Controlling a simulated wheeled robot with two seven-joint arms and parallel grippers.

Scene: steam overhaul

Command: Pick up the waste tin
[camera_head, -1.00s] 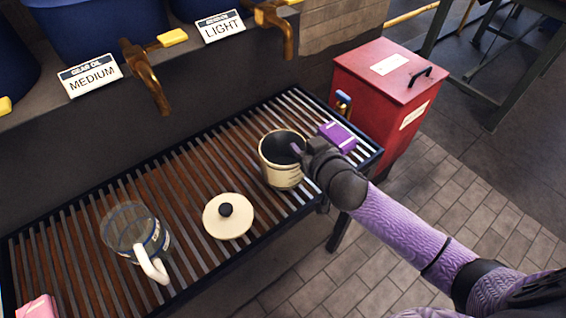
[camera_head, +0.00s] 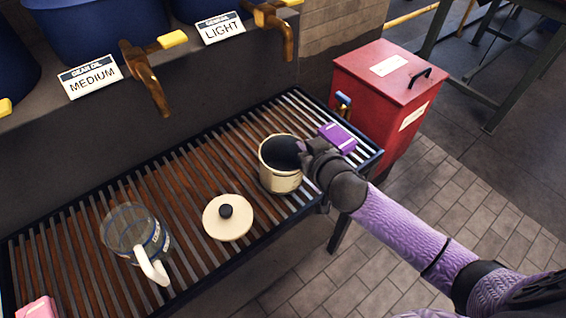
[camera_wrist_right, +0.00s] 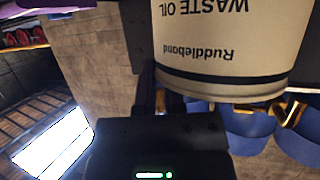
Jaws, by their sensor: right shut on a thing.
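The waste tin (camera_head: 279,178) is an open cream cylinder with a dark inside, upright at the right part of the slatted bench. The right wrist view shows its "WASTE OIL" lettering upside down on the tin's wall (camera_wrist_right: 225,60). My right gripper (camera_head: 305,152) is shut on the tin's right side near the rim; its fingertips are mostly hidden. I cannot tell whether the tin's base touches the slats. A cream lid with a black knob (camera_head: 228,228) lies apart at its lower left. My left gripper is not in view.
A clear jug with a white handle (camera_head: 126,226) stands on the slatted bench (camera_head: 190,170). A purple block (camera_head: 337,138) lies just behind my right gripper; a pink block (camera_head: 38,308) is at lower left. Brass taps (camera_head: 146,78) overhang the back. A red bin (camera_head: 375,95) stands beyond the right end.

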